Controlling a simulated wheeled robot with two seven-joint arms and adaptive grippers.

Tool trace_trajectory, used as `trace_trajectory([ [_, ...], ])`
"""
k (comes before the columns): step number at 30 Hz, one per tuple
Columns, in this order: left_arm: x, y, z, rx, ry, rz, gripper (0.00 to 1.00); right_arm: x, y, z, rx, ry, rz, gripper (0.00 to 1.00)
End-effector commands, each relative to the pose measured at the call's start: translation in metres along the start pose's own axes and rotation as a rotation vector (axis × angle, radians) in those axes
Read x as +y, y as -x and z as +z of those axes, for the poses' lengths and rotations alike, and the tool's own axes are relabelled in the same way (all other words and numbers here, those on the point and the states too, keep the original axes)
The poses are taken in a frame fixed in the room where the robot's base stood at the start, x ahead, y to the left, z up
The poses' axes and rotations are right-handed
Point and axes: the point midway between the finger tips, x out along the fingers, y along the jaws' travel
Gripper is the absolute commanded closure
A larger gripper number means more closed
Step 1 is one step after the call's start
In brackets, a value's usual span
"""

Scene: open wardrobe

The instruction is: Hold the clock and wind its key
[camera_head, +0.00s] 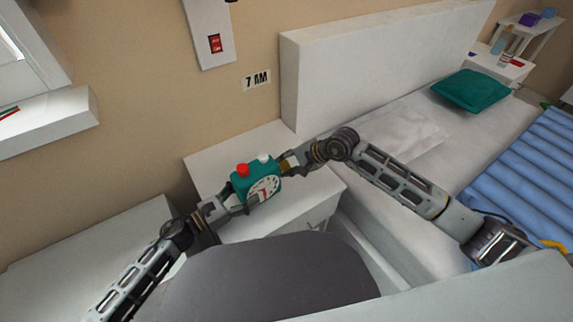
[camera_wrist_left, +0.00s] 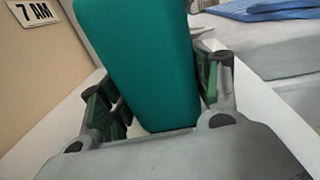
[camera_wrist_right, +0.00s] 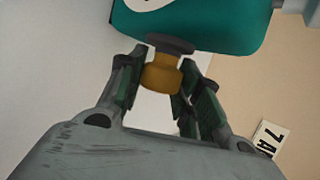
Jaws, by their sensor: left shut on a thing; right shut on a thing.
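The teal clock (camera_head: 243,187) has a white dial, a red knob and a white knob on top. It is held in the air above the white nightstand, tilted in the head view. My left gripper (camera_head: 229,207) is shut on the clock body from the left; the teal side fills the space between its fingers in the left wrist view (camera_wrist_left: 150,70). My right gripper (camera_head: 287,164) is on the clock's right side, shut on the yellow-brown key (camera_wrist_right: 162,76), which sticks out from the teal body on a dark collar in the right wrist view.
The white nightstand (camera_head: 215,172) lies beneath, next to the bed with its white headboard (camera_head: 375,55). A green pillow (camera_head: 470,90) and a blue blanket (camera_head: 525,160) are on the bed. A "7 AM" sign (camera_head: 256,79) and a red switch (camera_head: 215,43) are on the wall.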

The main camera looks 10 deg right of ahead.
Motion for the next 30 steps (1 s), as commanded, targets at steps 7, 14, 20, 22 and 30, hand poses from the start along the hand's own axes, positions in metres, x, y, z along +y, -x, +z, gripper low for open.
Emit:
trace_trajectory([
  [7, -0.0003, 0.0007, -0.0044, 0.006, 0.004, 0.003, 0.56, 0.002, -0.002, 0.0027, -0.005, -0.047, 0.12, 0.9],
  [14, -0.0002, 0.0007, -0.0042, 0.006, 0.004, 0.003, 0.56, 0.0021, -0.0022, 0.0028, -0.005, -0.093, 0.226, 0.9],
  [20, -0.0001, 0.0008, -0.0041, 0.006, 0.004, 0.003, 0.56, 0.0023, -0.0021, 0.002, -0.004, -0.133, 0.32, 0.9],
  [22, -0.0001, 0.0008, -0.004, 0.006, 0.004, 0.003, 0.56, 0.0025, -0.0023, 0.002, -0.003, -0.147, 0.354, 0.9],
  [30, 0.0001, 0.0009, -0.0038, 0.005, 0.004, 0.003, 0.56, 0.0024, -0.0025, 0.002, -0.003, -0.201, 0.484, 0.9],
])
